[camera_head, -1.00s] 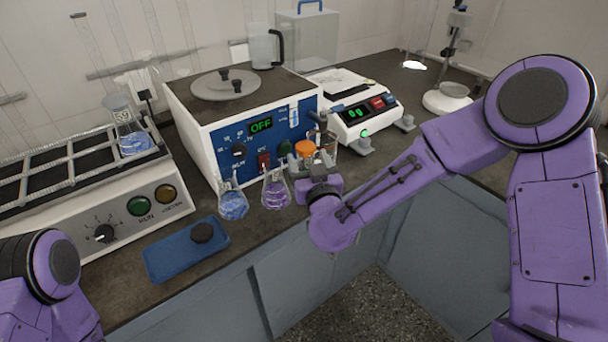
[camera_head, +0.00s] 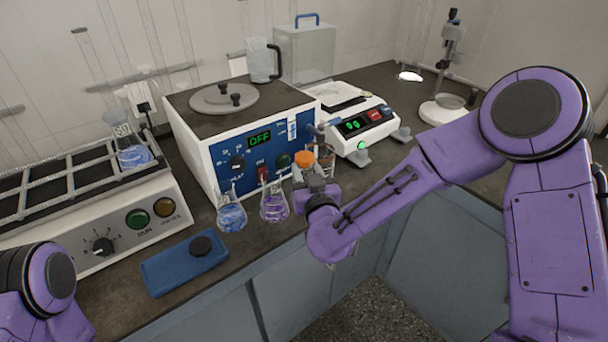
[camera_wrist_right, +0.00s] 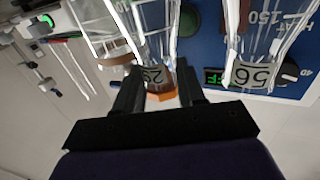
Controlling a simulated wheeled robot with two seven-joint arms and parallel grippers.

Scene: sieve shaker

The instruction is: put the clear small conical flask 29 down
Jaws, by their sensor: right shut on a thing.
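The clear small conical flask 29 (camera_wrist_right: 153,74) shows in the right wrist view, with its number label between the fingers. My right gripper (camera_wrist_right: 157,88) is shut on it. In the head view the right gripper (camera_head: 309,174) is at the bench front, in front of the blue-panelled machine. The flask is largely hidden there, and I cannot tell whether it touches the bench. A flask labelled 56 (camera_wrist_right: 252,74) stands close beside it in the wrist view. My left gripper is out of view; only part of my left arm shows at lower left.
A flask with purple liquid (camera_head: 274,206) and one with blue liquid (camera_head: 231,216) stand just left of the right gripper. The machine (camera_head: 225,165) and balance (camera_head: 365,125) stand behind.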

